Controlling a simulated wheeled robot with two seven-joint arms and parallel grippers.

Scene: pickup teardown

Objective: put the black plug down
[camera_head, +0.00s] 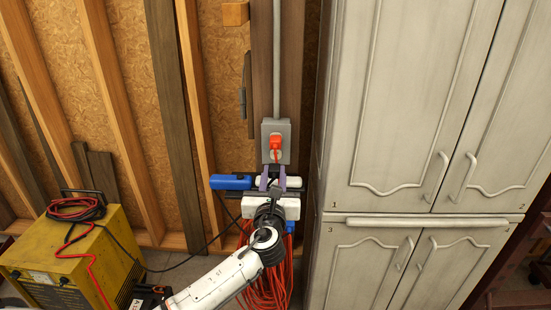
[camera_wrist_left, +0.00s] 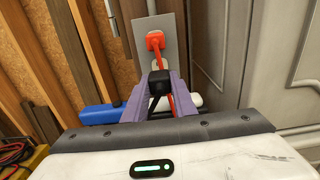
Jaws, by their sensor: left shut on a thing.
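My left gripper (camera_head: 272,180) reaches up in front of the wall, just below the grey outlet box (camera_head: 264,131). In the left wrist view its purple fingers (camera_wrist_left: 160,95) are shut on the black plug (camera_wrist_left: 159,80), whose dark cord runs down between them. The black plug is small and mostly hidden in the head view. An orange-red plug (camera_head: 276,143) sits in the outlet box above the gripper, and it also shows in the left wrist view (camera_wrist_left: 155,41). My right gripper is out of view.
An orange cord coil (camera_head: 283,265) hangs below. A yellow machine (camera_head: 75,262) with cables stands lower left. A pale cabinet (camera_head: 400,120) closes off the right.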

